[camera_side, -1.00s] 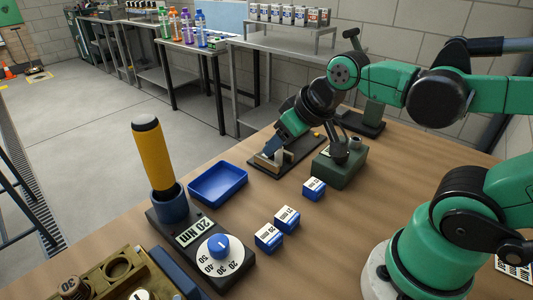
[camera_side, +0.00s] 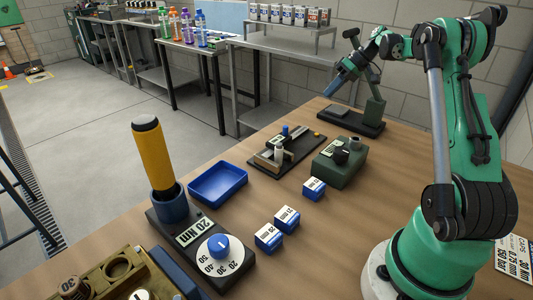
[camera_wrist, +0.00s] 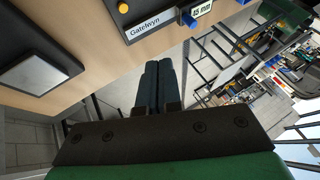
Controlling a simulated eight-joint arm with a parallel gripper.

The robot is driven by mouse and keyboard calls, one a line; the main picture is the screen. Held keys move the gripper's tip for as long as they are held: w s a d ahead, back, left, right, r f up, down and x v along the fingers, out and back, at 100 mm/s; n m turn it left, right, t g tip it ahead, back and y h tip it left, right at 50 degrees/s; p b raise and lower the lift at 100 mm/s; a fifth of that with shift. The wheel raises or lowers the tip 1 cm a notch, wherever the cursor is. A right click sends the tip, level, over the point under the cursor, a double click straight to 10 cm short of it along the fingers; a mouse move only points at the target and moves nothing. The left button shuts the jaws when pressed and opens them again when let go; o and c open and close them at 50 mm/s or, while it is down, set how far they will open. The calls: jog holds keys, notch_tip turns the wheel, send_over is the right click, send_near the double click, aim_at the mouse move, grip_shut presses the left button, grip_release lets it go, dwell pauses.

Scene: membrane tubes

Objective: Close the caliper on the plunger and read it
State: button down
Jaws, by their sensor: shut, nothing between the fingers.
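The caliper board (camera_side: 301,157) is a dark plate on the table with a small blue knob (camera_side: 284,130), a yellow button (camera_side: 317,134) and a pale upright cylinder (camera_side: 279,153) that looks like the plunger. In the wrist view its edge shows at the top, with a "Gatelwyn" label (camera_wrist: 145,25) and a small display (camera_wrist: 202,9) that appears to read 15 mm. The jaw contact is too small to tell. My gripper (camera_side: 329,92) is shut and empty, raised beyond the board near the table's far edge. Its fingers (camera_wrist: 158,66) touch each other in the wrist view.
A green box with a black knob (camera_side: 340,155) stands right of the caliper. A dark stand (camera_side: 343,122) with a silver plate is behind it. Labelled blue-and-white blocks (camera_side: 287,218), a blue tray (camera_side: 218,185) and a 20 Nm dial unit (camera_side: 218,256) are nearer. Bare table lies between them.

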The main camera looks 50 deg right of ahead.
jog(key=x, duration=1)
jog(key=shift+f, duration=0.1)
jog(key=shift+w+a, duration=0.2)
jog(key=shift+a, duration=1.05)
jog(key=shift+w+a, duration=0.15)
jog(key=shift+a, duration=0.5)
jog(key=shift+a, duration=0.1)
